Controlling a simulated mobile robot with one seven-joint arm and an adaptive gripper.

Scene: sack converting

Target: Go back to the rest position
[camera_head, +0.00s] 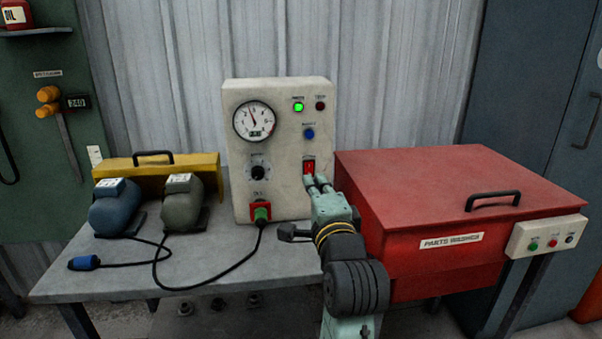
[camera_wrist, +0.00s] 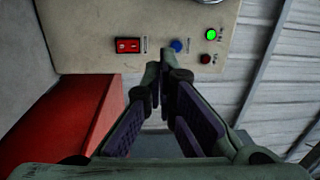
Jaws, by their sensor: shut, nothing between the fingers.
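My gripper (camera_head: 318,182) is shut and empty, at the end of my raised arm in the head view. Its fingertips are just below the red rocker switch (camera_head: 309,167) on the front of the cream control box (camera_head: 235,165). I cannot tell whether they touch the panel. In the wrist view the fingers (camera_wrist: 167,60) come together at their tips beside the box face, and the red switch (camera_wrist: 128,45) is to their left, uncovered. A green lamp (camera_head: 298,107) is lit on the box. A blue button (camera_head: 308,134) sits between lamp and switch.
A red parts washer (camera_head: 440,190) with its lid closed stands close to the right of my arm. Two motors, blue (camera_head: 117,208) and grey-green (camera_head: 181,202), stand on the grey bench (camera_head: 215,255) with a yellow case (camera_head: 209,163) behind. Black cables cross the bench.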

